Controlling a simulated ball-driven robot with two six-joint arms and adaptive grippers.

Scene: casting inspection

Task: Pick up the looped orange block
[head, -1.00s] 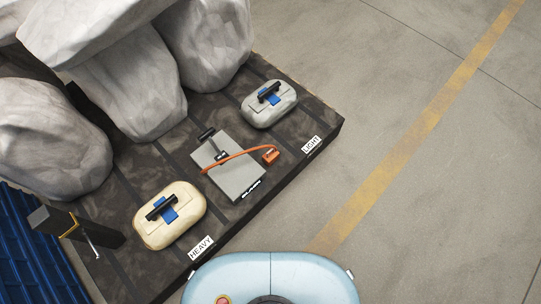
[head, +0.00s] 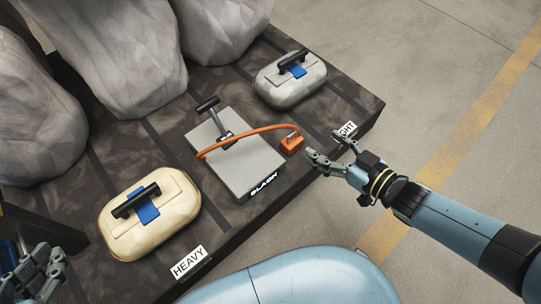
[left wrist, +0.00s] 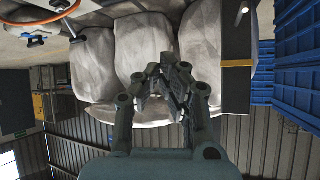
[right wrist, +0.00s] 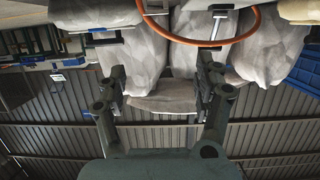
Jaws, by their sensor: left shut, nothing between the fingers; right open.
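The orange block (head: 292,144) sits at the right edge of the grey plate marked SLACK (head: 240,166). An orange cable (head: 245,132) arcs from it over the plate to the plate's left edge. The cable also shows at the top of the right wrist view (right wrist: 200,42); the block is not clear there. My right gripper (head: 331,150) is open and empty, just right of the block and apart from it. My left gripper (head: 36,272) is at the lower left corner, shut and empty; its fingers also show in the left wrist view (left wrist: 165,85).
A cream case (head: 118,239) stands left of the plate by the HEAVY label (head: 188,262). A grey case (head: 276,88) stands behind right. A black T-handle (head: 208,104) rises from the plate. Large grey rocks (head: 130,50) fill the back. Open floor lies right.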

